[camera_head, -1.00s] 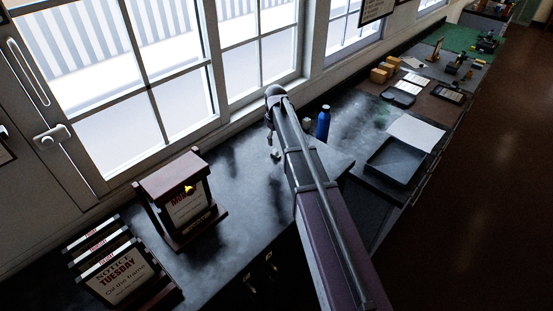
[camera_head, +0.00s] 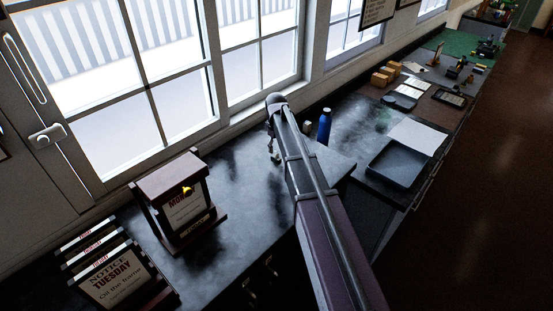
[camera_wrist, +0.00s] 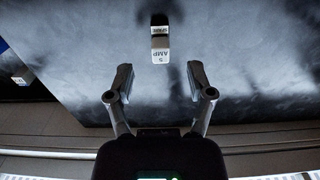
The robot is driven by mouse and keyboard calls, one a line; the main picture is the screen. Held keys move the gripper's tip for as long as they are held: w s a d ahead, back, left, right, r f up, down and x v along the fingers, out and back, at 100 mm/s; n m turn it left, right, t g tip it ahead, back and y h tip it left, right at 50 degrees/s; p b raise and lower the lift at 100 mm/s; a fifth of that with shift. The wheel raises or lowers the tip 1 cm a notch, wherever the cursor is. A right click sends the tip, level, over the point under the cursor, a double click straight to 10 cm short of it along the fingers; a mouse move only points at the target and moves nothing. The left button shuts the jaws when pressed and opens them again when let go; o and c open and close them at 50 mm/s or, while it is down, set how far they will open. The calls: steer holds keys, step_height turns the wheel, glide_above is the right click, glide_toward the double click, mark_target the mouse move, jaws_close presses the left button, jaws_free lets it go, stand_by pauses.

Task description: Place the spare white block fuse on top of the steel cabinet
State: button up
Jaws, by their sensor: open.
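The spare white block fuse (camera_wrist: 160,45) lies on the dark worktop in the wrist view, with a black upper part and labels reading SPARE and 5 AMP. My gripper (camera_wrist: 161,82) is open and empty. Its two fingers are spread to either side of the fuse's line, with the fuse a little beyond the fingertips. In the head view, my gripper (camera_head: 272,140) is small and dark above the worktop near the window, partly hidden by my arm. I cannot make out the steel cabinet in either view.
A blue bottle (camera_head: 324,126) and another small white block (camera_head: 307,127) stand beside my arm. A wooden notice stand (camera_head: 178,199) and a card rack (camera_head: 108,272) are at left. A dark tray (camera_head: 393,163) is at right. The worktop (camera_head: 232,190) between is clear.

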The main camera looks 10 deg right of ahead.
mark_target(276, 152)
steer(key=shift+f+b, duration=2)
steer(key=shift+f, duration=0.25)
jaws_close()
